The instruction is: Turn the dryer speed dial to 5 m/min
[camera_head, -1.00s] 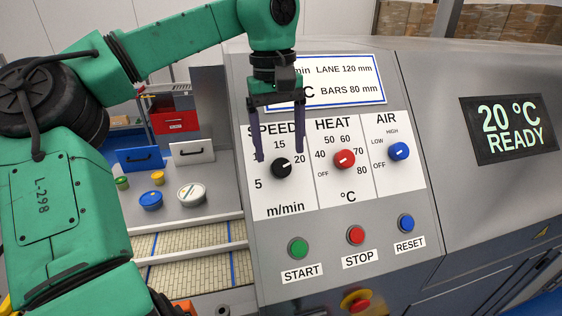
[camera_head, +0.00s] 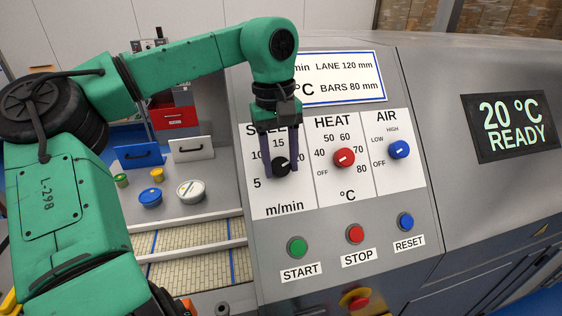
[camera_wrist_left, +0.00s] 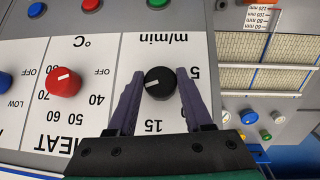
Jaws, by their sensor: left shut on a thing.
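The speed dial (camera_head: 281,167) is a black round knob with a white pointer mark, on the white SPEED panel of the dryer. Its scale runs from 5 at lower left through 10 and 15 to 20 at right. The pointer is turned towards the 20 side. My left gripper (camera_head: 282,177) hangs over the panel, shut on the dial with one purple-grey finger on each side. In the left wrist view the dial (camera_wrist_left: 160,83) sits between the fingertips, the panel upside down, its pointer to the left. The 20 is partly hidden by a finger. My right gripper is not visible.
The red heat dial (camera_head: 344,158) is close to the right of the gripper, with the blue air dial (camera_head: 400,149) beyond. Green START (camera_head: 297,247), red STOP (camera_head: 355,235) and blue RESET (camera_head: 406,222) buttons sit below. The display (camera_head: 509,128) reads 20 °C READY.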

